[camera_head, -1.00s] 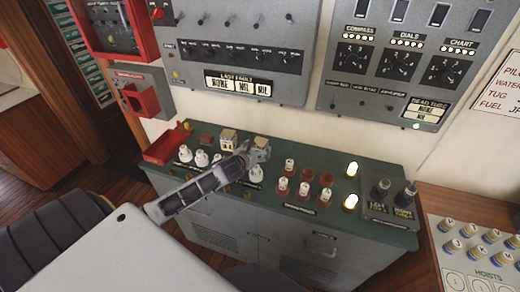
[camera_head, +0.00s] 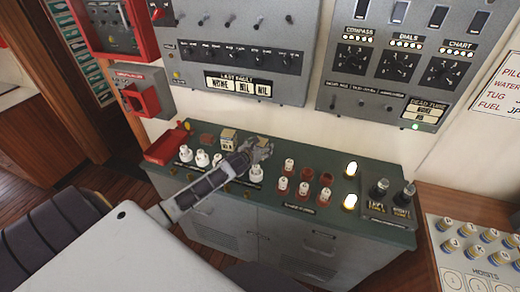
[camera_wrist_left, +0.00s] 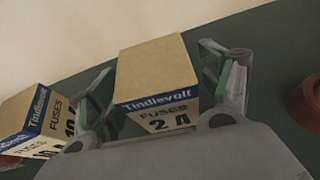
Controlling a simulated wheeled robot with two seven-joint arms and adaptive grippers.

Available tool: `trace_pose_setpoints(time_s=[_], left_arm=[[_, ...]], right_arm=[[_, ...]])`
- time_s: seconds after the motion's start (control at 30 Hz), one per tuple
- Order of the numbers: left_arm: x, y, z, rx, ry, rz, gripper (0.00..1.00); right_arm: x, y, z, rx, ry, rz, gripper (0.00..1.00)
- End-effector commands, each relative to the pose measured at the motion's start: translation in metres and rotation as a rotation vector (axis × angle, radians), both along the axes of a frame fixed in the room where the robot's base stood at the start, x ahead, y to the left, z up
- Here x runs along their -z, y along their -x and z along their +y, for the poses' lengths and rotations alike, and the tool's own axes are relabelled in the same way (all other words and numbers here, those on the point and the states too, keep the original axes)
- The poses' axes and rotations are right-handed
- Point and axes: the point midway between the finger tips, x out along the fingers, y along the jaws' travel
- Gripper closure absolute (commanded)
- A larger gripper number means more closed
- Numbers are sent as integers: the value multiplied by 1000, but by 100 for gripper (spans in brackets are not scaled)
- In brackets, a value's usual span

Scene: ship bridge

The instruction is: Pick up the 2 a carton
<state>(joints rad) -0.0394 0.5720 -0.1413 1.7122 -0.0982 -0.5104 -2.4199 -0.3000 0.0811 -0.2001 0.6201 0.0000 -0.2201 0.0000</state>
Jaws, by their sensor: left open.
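The 2 A carton (camera_wrist_left: 155,85) is a small tan box with a blue Tindlevolt band and "FUSES 2 A" on its side. It stands upright on the green console top (camera_head: 330,215). In the wrist view it sits between the two spread fingers of my left gripper (camera_wrist_left: 162,92), with gaps visible on both sides. In the head view my left gripper (camera_head: 262,148) is over the carton's spot and mostly hides it. A similar 10 A carton (camera_wrist_left: 32,118) stands to its left, outside the fingers; it also shows in the head view (camera_head: 228,138). My right gripper is out of view.
White fuse holders (camera_head: 202,158) stand in front and to the left. Red-based ones (camera_head: 283,184) stand to the right, with lit lamps (camera_head: 351,168) beyond. A red tray (camera_head: 165,148) is at the left end. The wall panels (camera_head: 240,50) rise behind.

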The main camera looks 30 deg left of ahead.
Motion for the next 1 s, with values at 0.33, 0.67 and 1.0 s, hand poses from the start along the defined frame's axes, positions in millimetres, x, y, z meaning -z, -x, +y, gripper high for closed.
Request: trace_pose_setpoints(time_s=[0.33, 0.67, 1.0], left_arm=[[0, 0, 0, 0, 0, 0, 39], [0, 0, 0, 0, 0, 0, 81], [-3, 0, 0, 0, 0, -3, 81]], right_arm=[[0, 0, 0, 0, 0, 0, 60], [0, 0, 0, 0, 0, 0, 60], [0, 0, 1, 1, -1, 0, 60]])
